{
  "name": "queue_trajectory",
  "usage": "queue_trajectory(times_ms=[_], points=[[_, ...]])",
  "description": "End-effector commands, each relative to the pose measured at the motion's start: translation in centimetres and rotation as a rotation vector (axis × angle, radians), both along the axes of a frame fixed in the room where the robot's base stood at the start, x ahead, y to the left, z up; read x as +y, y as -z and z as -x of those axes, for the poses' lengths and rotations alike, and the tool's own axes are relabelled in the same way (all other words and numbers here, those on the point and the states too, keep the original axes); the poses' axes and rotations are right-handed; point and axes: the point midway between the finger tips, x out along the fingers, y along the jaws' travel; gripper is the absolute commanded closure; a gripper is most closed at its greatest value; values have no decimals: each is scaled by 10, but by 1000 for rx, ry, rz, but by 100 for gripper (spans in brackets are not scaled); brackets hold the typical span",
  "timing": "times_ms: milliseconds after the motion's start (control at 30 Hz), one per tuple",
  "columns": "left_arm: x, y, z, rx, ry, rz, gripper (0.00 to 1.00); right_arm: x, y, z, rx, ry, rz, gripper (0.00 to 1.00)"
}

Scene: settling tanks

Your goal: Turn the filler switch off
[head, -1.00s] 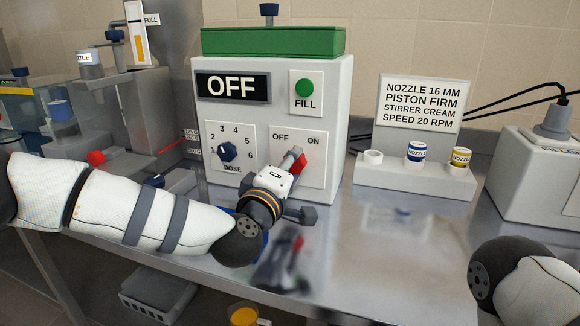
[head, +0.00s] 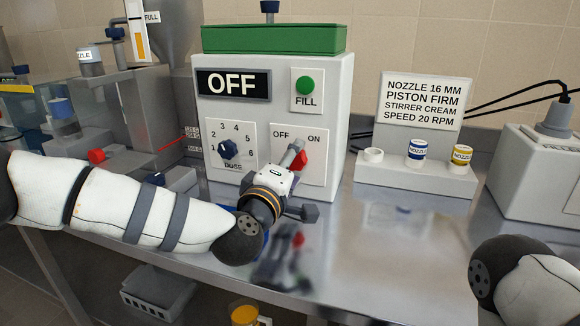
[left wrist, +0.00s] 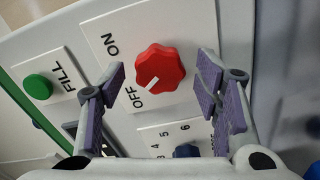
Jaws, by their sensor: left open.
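The filler's red switch knob (left wrist: 160,68) is on a white plate marked OFF and ON. Its white mark points toward OFF in the left wrist view. In the head view the knob (head: 300,160) is partly hidden by my left gripper (head: 296,157). The display (head: 233,85) above reads OFF. In the left wrist view my left gripper (left wrist: 168,88) is open, with one purple-padded finger on each side of the knob and visible gaps between. Part of my right arm shows at the lower right of the head view, but its gripper is out of frame.
A green FILL button (head: 305,84) and a blue dose dial (head: 227,149) share the white box front. A rack (head: 415,180) with nozzle pieces and a sign (head: 422,102) stands to the right. The steel bench (head: 375,240) in front is clear.

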Motion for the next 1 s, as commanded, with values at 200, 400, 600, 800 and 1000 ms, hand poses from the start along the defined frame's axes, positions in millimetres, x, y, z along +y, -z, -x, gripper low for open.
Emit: queue_trajectory(times_ms=[200,400,600,800,1000], points=[[12,0,38,2,4,0,43,0,0,0,0,0,0,0],[28,0,88,3,2,0,43,0,0,0,0,0,0,0],[36,0,112,0,1,0,43,0,0,0,0,0,0,0],[37,0,114,0,1,0,43,0,0,0,0,0,0,0],[37,0,114,1,2,0,43,0,0,0,0,0,0,0]])
